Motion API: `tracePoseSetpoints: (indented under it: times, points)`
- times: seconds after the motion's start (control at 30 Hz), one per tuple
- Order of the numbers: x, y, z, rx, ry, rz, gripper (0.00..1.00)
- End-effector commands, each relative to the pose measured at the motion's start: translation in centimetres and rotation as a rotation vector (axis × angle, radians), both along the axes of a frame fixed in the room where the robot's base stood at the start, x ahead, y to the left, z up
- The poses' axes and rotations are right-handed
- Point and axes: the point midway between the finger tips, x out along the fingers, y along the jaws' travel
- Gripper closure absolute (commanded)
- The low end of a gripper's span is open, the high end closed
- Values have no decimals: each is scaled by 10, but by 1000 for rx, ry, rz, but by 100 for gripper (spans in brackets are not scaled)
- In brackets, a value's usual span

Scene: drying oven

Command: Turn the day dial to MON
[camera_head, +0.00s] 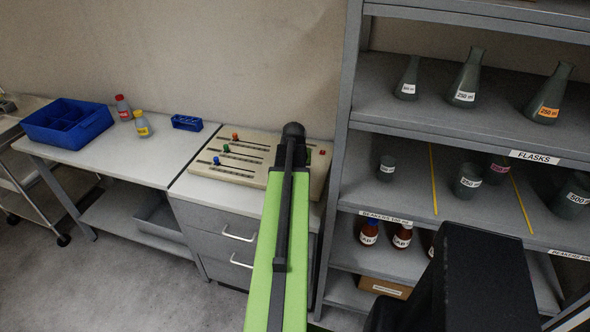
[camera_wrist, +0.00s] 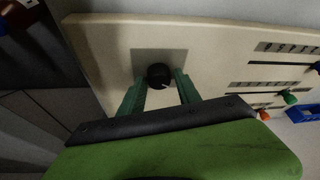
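The day dial (camera_wrist: 158,75) is a round black knob on a grey square plate of the beige control panel (camera_wrist: 105,50). My gripper (camera_wrist: 160,82) has its two green fingers apart, one on each side of the dial. The fingertips are close to the knob's edges; contact is not clear. A small light mark shows low on the knob. No day labels can be read, so the dial's setting cannot be told. In the head view the panel (camera_head: 318,174) lies on the counter, and my arm hides the dial and the gripper tips.
The panel also carries slots with coloured sliders, among them a green one (camera_wrist: 290,97) and a red one (camera_head: 235,136). A blue tube rack (camera_head: 187,122), two bottles and a blue bin (camera_head: 66,123) stand to the left. A shelf rack (camera_head: 340,120) with flasks stands close on the right.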

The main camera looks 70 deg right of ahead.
Motion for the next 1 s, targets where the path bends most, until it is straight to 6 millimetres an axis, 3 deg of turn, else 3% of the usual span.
tracePoseSetpoints:
  times: [0.1,0.37,0.53,0.67,1.0]
  points:
    - [0,-1,0,-2,0,0,47]
    - [0,-1,1,-4,0,-2,47]
    - [-2,2,12,-4,0,-2,47]
    - [-4,9,33,-4,0,-2,47]
    - [-14,38,108,-4,-1,-1,47]
